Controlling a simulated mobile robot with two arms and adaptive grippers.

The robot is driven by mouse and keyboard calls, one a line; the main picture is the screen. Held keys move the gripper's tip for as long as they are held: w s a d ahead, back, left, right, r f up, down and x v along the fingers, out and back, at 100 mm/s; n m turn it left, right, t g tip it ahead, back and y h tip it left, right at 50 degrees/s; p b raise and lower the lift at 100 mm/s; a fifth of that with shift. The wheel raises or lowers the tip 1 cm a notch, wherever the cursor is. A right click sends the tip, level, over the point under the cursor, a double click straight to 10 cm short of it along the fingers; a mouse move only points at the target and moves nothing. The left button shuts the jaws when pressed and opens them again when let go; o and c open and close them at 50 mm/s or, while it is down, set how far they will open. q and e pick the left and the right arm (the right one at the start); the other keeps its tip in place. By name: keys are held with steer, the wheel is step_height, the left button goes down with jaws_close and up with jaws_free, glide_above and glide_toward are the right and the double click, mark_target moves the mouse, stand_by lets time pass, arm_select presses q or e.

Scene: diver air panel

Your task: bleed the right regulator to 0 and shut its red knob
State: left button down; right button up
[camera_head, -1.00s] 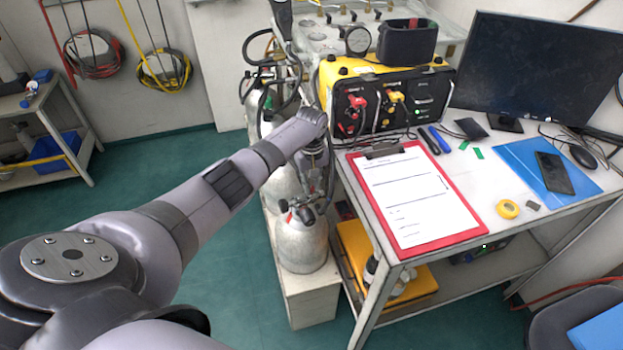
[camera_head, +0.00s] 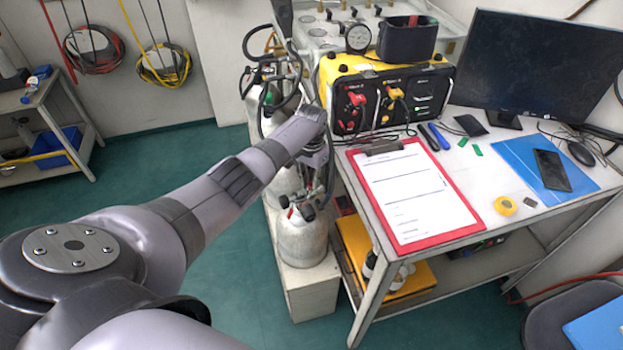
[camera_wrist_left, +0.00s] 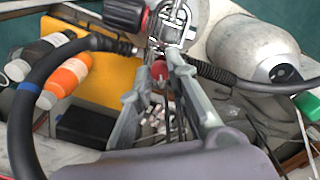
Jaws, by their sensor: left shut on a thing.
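My left gripper (camera_wrist_left: 160,82) is shut on a small red knob (camera_wrist_left: 159,70) in the left wrist view, just below a metal valve fitting (camera_wrist_left: 172,28). A larger black knob with a red band (camera_wrist_left: 125,14) sits above and left of the fingertips. In the head view my left gripper (camera_head: 314,182) reaches down above the front grey cylinder (camera_head: 302,240), and its fingertips are hard to make out among the hoses. A red part (camera_head: 291,213) shows at that cylinder's top. I cannot read any gauge needle on the regulator. My right gripper is out of view.
The yellow-and-black panel (camera_head: 390,92) with red and yellow fittings stands on the bench beside my wrist. A red clipboard (camera_head: 466,226) lies in front of it. A black hose (camera_wrist_left: 25,110) and a braided hose (camera_wrist_left: 225,78) run close to my left fingers.

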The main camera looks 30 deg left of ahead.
mark_target(311, 184)
arm_select(q)
steer(key=m, duration=0.3)
steer(key=shift+m, duration=0.5)
steer(key=c, duration=1.5)
jaws_free()
step_height(311, 184, up, 12)
